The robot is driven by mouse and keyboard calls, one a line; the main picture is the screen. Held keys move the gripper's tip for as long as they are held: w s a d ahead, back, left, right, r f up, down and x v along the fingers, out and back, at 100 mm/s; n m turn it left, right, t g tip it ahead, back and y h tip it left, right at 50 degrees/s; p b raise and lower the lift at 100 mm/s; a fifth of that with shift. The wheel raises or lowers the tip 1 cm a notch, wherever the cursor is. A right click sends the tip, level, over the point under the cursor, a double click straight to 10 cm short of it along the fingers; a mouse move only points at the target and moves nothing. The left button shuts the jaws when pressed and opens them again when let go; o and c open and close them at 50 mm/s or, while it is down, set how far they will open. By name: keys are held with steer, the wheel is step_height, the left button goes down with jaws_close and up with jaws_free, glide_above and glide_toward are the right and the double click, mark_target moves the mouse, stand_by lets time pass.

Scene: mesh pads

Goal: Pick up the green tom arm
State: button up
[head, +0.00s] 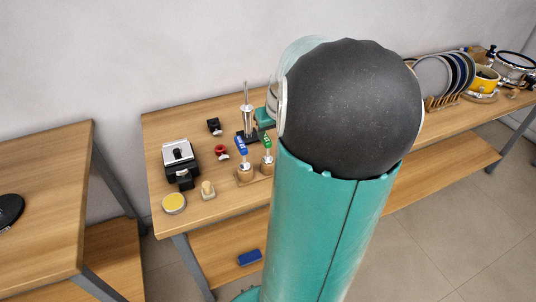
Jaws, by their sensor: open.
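The green tom arm (267,143) appears to be the green-topped piece with a metal lower part, standing upright in a small wooden holder on the table. It is just left of my large teal arm link, close to its edge in the picture. A similar blue-topped piece (241,146) stands to its left in a wooden holder (245,175). My gripper is not visible; my arm's teal link and black joint fill the middle of the head view and hide part of the table.
The wooden table (220,208) also bears a black-and-silver device (179,156), a yellow-topped round tin (174,203), a small red item (221,152) and an upright metal rod on a stand (247,120). A plate rack and drum (515,67) are far right. A blue block (249,258) lies on the lower shelf.

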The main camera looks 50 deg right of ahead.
mark_target(266, 145)
steer(key=x, duration=1)
steer(key=shift+w, duration=0.2)
steer(key=shift+r, duration=0.1)
jaws_close()
step_height(266, 145, up, 15)
steer(key=shift+r, duration=0.25)
stand_by(0.6)
steer(key=shift+d, duration=0.2)
